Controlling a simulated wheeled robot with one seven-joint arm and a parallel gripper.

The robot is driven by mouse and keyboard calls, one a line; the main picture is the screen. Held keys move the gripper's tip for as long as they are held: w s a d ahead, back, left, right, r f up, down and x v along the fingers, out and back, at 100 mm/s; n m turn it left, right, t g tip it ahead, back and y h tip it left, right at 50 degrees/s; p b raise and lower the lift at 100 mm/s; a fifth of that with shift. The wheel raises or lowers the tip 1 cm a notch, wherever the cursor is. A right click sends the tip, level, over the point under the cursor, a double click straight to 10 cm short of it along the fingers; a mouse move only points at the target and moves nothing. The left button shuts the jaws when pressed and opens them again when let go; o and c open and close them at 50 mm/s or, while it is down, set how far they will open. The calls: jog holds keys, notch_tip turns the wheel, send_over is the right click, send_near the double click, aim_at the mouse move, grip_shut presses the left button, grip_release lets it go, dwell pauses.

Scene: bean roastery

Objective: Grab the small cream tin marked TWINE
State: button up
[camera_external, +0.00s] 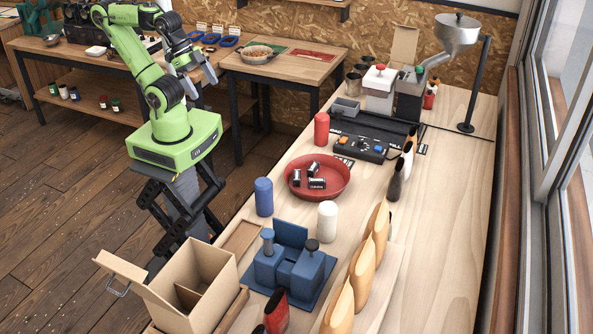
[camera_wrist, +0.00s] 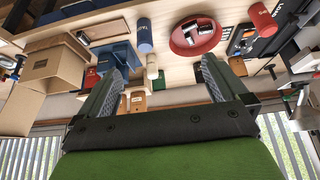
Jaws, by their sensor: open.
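A plain cream tin (camera_external: 328,220) stands upright on the long wooden table, in front of the red bowl; no mark is readable on it. It also shows in the wrist view (camera_wrist: 152,68), seen between and beyond my fingers. A smaller pale tin (camera_external: 63,91) stands among several small tins on the low shelf at the left, its mark too small to read. I cannot tell from lettering which one is TWINE. My gripper (camera_external: 198,87) is open and empty, held high in the air, well apart from both tins. The wrist view shows its two spread fingers (camera_wrist: 165,72).
A blue tin (camera_external: 263,197), red bowl (camera_external: 296,186) with small dark tins, red tin (camera_external: 321,129) and blue block stand (camera_external: 290,268) surround the table's cream tin. An open cardboard box (camera_external: 190,290) is at the near end.

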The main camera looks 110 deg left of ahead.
aim_at(328, 216)
jog(key=shift+c, duration=0.6)
jog(key=shift+w, duration=0.1)
